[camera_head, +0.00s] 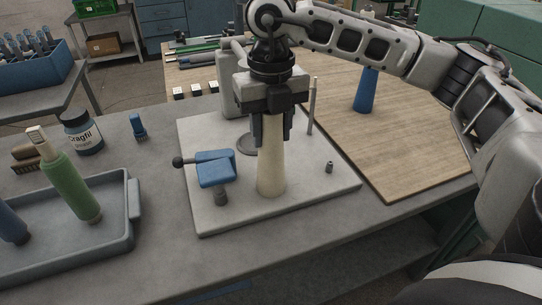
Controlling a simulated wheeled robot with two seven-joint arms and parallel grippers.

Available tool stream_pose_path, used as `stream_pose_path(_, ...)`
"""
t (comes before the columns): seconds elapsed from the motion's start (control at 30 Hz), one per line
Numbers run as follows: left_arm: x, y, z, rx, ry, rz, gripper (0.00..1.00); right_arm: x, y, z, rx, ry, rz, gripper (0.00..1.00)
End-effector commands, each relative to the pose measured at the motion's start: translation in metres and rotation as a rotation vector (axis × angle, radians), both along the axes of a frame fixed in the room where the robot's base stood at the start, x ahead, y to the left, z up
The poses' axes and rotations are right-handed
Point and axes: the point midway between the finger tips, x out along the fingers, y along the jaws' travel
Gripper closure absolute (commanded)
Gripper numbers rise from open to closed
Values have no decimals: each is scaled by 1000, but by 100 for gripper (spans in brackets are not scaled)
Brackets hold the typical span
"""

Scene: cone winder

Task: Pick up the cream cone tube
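The cream cone tube (271,165) stands upright on the light base plate (224,217), its narrow end up. My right gripper (271,135) points straight down over it, with the fingers on both sides of the tube's upper part. The fingers and gripper body hide the tube's top. I cannot tell whether the fingers press on the tube or only stand around it. My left gripper is not in view.
A blue clamp-like part (215,170) with a dark knob stands close left of the tube. A thin grey post (312,105) rises at its right. A blue cone (365,92) stands on the wooden board (420,150). A grey tray (115,255) holds a green bobbin (70,185).

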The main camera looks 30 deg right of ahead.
Motion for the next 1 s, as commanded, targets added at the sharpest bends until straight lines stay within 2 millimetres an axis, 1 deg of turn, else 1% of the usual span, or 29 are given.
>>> stream_pose_path(0.27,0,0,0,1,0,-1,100,0,0,4,1,-2,0,88)
stream_pose_path(0.43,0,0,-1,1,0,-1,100,1,0,19,1,-4,0,88)
stream_pose_path(0.5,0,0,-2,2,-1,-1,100,1,1,31,3,-6,1,88)
stream_pose_path(0.53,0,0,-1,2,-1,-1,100,-2,1,37,1,-5,2,88)
stream_pose_path(0.67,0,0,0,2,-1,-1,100,-24,9,64,0,-8,5,88)
stream_pose_path(0.8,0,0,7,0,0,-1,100,-51,17,100,-2,-9,4,88)
stream_pose_path(0.9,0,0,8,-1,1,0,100,-77,26,107,-3,-8,6,88)
stream_pose_path(1.0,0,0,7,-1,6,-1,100,-98,33,116,-2,-7,4,88)
